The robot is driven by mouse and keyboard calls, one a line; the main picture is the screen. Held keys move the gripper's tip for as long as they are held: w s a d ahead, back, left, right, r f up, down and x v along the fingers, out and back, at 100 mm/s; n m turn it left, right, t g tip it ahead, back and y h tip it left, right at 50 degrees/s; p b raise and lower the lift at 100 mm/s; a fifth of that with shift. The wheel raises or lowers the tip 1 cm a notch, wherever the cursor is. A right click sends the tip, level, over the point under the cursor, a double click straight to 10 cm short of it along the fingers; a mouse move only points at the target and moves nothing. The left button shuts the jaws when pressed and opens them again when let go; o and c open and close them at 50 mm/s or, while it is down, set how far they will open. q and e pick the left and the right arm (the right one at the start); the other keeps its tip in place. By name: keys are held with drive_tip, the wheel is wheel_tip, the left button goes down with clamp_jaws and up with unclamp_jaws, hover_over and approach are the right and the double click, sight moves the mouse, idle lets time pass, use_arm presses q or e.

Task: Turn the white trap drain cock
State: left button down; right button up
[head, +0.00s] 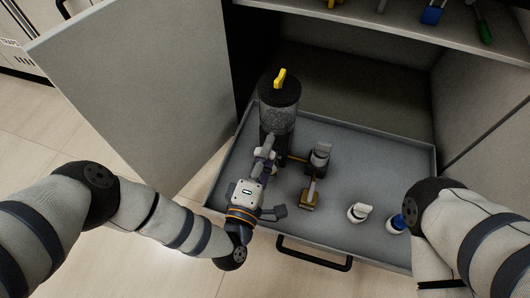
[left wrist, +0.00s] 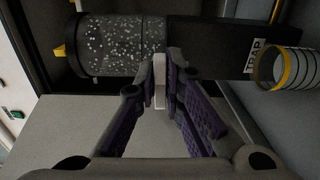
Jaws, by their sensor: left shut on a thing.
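The trap is a clear cylinder of pale granules (head: 278,118) with a black lid and a yellow lever on top. It stands at the back left of the pulled-out grey tray. In the left wrist view the trap lies sideways (left wrist: 125,45), with a "TRAP" label on its black lower part. The white drain cock (left wrist: 159,80) shows as a narrow white bar at that lower part. My left gripper (head: 268,150) is in front of the trap, its purple-padded fingers (left wrist: 170,85) closed on the white cock. The fingers partly hide the cock. My right gripper is out of view.
Beside the trap stands a grey and black fitting (head: 320,155) with a brass-coloured end. A white-topped piece (head: 358,212) and a blue one (head: 396,224) stand at the tray's front right. An open grey door (head: 130,90) is at left; a shelf (head: 390,28) with tools overhangs.

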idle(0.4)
use_arm(q)
drive_tip(key=c, duration=1.7)
unclamp_jaws()
drive_tip(key=v, duration=0.7)
drive_tip(key=shift+s, duration=0.2)
